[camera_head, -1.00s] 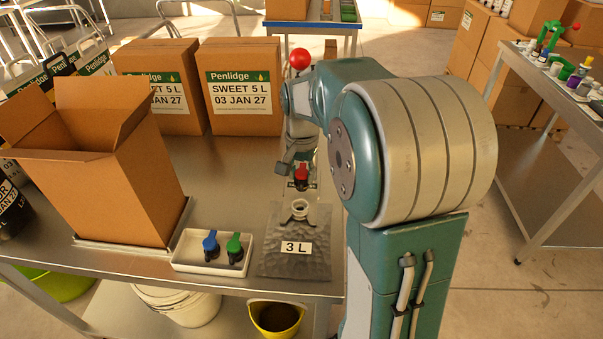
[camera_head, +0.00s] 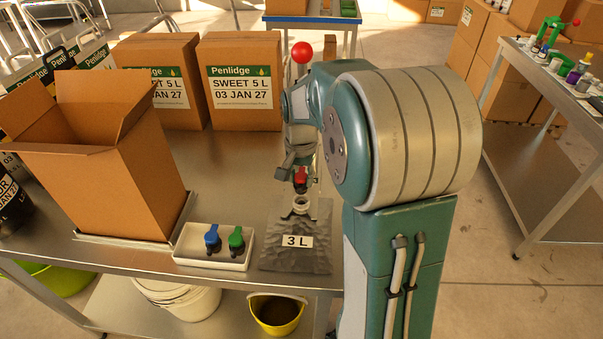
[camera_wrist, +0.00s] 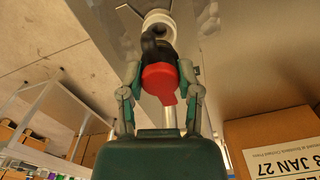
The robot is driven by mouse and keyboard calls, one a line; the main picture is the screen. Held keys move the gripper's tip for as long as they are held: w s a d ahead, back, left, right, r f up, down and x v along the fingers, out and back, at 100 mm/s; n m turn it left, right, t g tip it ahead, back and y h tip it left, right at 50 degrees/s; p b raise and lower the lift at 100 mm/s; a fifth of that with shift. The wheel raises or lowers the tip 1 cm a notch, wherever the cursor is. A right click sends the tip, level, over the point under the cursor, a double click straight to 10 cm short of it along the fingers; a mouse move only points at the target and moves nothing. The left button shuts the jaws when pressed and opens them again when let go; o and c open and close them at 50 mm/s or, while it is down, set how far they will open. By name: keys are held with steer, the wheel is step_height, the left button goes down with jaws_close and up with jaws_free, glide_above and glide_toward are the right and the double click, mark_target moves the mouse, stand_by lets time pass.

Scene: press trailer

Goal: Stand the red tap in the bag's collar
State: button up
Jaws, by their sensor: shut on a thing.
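The red tap (camera_head: 301,176) is held in my gripper (camera_head: 299,172), just above the bag's collar. In the wrist view the tap (camera_wrist: 160,80) has a red top and a black spout, and the fingers of my gripper (camera_wrist: 160,85) close on it from both sides. The pale collar (camera_head: 301,204) stands at the far end of the grey bag (camera_head: 294,262), which is labelled 3 L and lies on the bench. The collar also shows in the wrist view (camera_wrist: 158,18), beyond the tap. The tap looks apart from the collar, though the gap is hard to judge.
A white tray (camera_head: 196,259) left of the bag holds a blue tap (camera_head: 212,238) and a green tap (camera_head: 236,240). An open carton (camera_head: 110,190) stands further left. Closed cartons (camera_head: 241,110) stand behind. The bench (camera_head: 235,165) between them is clear.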

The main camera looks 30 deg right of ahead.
steer(key=shift+a+f, duration=0.15)
steer(key=shift+f, duration=0.2)
steer(key=shift+d+f, duration=0.25)
steer(key=shift+f, duration=0.45)
steer(key=shift+a+f, duration=0.15)
steer(key=shift+f, duration=0.5)
steer(key=shift+f, duration=0.3)
steer(key=o, duration=0.9)
step_height(320, 180, up, 7)
steer(key=shift+r, duration=0.2)
